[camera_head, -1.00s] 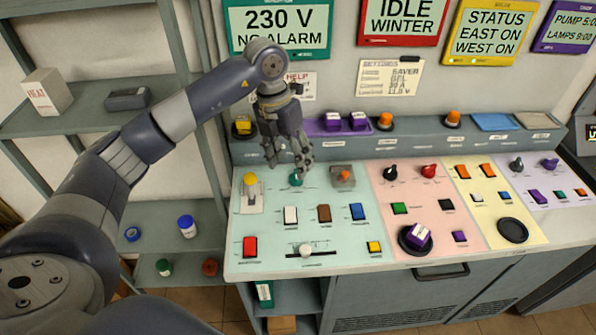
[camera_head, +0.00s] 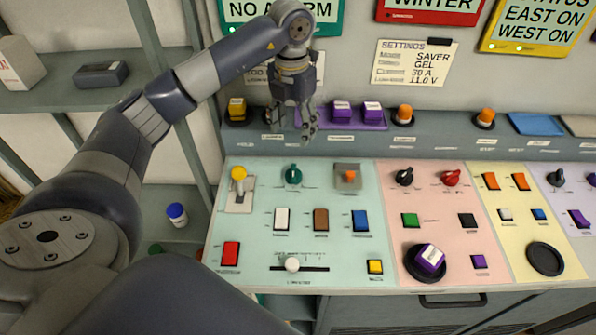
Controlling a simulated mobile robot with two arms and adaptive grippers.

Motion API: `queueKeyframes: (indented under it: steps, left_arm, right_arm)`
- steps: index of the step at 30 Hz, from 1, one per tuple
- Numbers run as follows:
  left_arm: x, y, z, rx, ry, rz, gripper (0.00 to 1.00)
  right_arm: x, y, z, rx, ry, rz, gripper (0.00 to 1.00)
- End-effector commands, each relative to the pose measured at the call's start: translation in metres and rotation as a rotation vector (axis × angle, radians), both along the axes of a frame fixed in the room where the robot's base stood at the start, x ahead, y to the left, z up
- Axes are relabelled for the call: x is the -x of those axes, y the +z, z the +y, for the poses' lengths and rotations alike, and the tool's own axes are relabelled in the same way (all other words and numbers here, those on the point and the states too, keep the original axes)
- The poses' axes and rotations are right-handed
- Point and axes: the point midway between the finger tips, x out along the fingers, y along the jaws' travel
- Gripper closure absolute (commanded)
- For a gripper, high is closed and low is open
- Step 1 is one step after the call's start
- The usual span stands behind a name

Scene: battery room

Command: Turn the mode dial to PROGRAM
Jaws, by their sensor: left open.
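Several dials stand along the back of the sloped console. A teal dial (camera_head: 291,175) is on the pale green panel, a black dial (camera_head: 404,176) and a red dial (camera_head: 451,178) on the pink panel, and a dark grey dial (camera_head: 556,177) further right. Their labels are too small to read, so I cannot tell for sure which is the mode dial. My left gripper (camera_head: 306,130) is open and empty, fingers pointing down, above and behind the teal dial and apart from it. The teal dial is in full view. My right gripper is not in view.
A lever with a yellow knob (camera_head: 239,175) and an orange-topped switch (camera_head: 348,176) flank the teal dial. Rocker switches and a white-knobbed slider (camera_head: 292,264) lie in front. A purple tray (camera_head: 328,126) stands on the ledge behind. A settings note (camera_head: 415,65) hangs above.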

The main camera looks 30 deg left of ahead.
Motion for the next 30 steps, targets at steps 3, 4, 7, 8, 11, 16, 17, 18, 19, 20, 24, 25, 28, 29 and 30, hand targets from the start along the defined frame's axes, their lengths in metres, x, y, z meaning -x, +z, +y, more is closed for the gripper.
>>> queueKeyframes:
  steps: [3, 4, 7, 8, 11, 16, 17, 18, 19, 20, 24, 25, 28, 29, 30]
  left_arm:
    - [0.0, -0.022, 0.0, 0.0, 0.0, 0.0, 0.42]
    - [0.0, -0.025, 0.0, 0.0, 0.0, 0.0, 0.42]
    - [0.0, -0.037, 0.0, 0.0, 0.0, 0.0, 0.42]
    - [0.0, -0.039, 0.0, 0.0, 0.0, 0.0, 0.42]
    - [0.0, -0.046, 0.0, 0.0, 0.0, 0.0, 0.42]
    - [0.0, -0.055, 0.0, 0.001, 0.0, 0.003, 0.42]
    - [0.0, -0.058, 0.0, 0.0, 0.0, 0.003, 0.42]
    - [0.001, -0.064, 0.0, 0.0, 0.0, 0.004, 0.42]
    - [0.001, -0.069, 0.0, 0.001, 0.0, 0.005, 0.42]
    - [0.002, -0.075, 0.0, 0.0, 0.0, 0.006, 0.42]
    - [0.002, -0.102, 0.0, 0.0, 0.0, 0.006, 0.42]
    - [0.001, -0.108, 0.0, 0.0, 0.0, 0.005, 0.42]
    - [0.001, -0.125, 0.0, 0.0, 0.0, 0.005, 0.42]
    - [0.001, -0.129, 0.0, 0.0, 0.0, 0.004, 0.42]
    - [0.001, -0.135, -0.001, 0.002, 0.0, 0.003, 0.42]
  right_arm:
    - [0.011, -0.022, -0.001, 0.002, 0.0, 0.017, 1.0]
    - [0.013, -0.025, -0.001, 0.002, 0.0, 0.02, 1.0]
    - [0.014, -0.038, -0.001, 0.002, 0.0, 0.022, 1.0]
    - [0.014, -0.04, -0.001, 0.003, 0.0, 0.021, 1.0]
    - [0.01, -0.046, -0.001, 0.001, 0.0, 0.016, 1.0]
    - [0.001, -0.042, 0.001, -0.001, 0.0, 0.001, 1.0]
    - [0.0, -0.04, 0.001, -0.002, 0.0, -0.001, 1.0]
    - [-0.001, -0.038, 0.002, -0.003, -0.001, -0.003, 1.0]
    - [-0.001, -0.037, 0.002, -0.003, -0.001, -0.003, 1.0]
    - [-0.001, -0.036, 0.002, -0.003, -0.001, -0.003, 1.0]
    - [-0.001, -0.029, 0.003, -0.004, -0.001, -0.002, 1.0]
    - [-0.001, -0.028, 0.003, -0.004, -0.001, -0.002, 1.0]
    - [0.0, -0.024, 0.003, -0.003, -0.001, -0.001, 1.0]
    - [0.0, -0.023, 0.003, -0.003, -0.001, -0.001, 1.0]
    - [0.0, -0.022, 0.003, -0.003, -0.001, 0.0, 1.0]
